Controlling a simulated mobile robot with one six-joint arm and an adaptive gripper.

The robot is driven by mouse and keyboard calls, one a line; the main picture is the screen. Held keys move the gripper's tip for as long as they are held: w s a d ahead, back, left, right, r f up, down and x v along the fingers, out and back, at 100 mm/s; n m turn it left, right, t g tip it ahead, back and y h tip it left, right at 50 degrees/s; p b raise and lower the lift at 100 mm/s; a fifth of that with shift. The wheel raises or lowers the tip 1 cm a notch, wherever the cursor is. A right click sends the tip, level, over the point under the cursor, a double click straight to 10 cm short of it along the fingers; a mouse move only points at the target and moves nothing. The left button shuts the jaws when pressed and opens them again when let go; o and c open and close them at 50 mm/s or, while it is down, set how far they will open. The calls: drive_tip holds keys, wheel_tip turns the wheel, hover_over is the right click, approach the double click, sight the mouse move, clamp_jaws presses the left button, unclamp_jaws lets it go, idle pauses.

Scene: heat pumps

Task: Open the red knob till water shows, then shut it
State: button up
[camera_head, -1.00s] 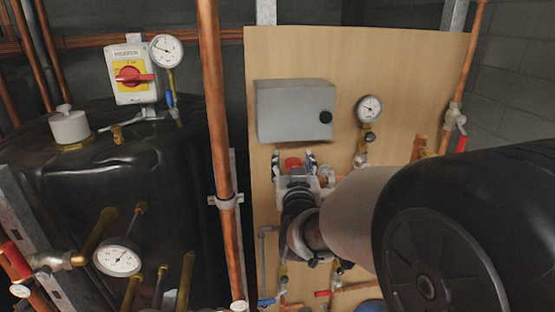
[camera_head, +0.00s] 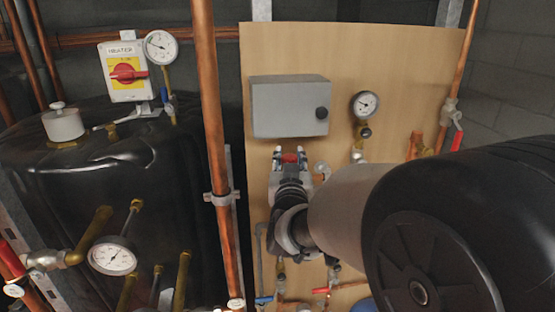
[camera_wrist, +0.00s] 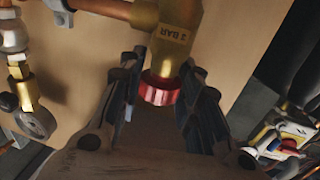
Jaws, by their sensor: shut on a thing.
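The red knob (camera_wrist: 159,88) sits at the end of a brass valve body (camera_wrist: 173,35) marked "2 BAR" in the wrist view. It also shows small and red in the head view (camera_head: 290,158), partly hidden by my gripper. My gripper (camera_wrist: 158,100) has one finger on each side of the red knob and is shut on it; it also shows at the board in the head view (camera_head: 291,156). No water is visible in either view.
A grey box (camera_head: 290,107) is fixed to the wooden board (camera_head: 350,55) just above my gripper. A gauge (camera_head: 365,104) is to the right. A vertical copper pipe (camera_head: 210,120) and a black tank (camera_head: 110,180) stand to the left.

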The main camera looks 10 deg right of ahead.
idle(0.3)
drive_tip(key=o, duration=1.1)
drive_tip(key=s, duration=0.4)
drive_tip(key=s+a, duration=0.1)
drive_tip(key=s, duration=0.3)
drive_tip(key=s+a, duration=0.1)
drive_tip(key=s, duration=0.2)
drive_tip(key=shift+s+a, duration=0.25)
drive_tip(key=shift+s, duration=0.15)
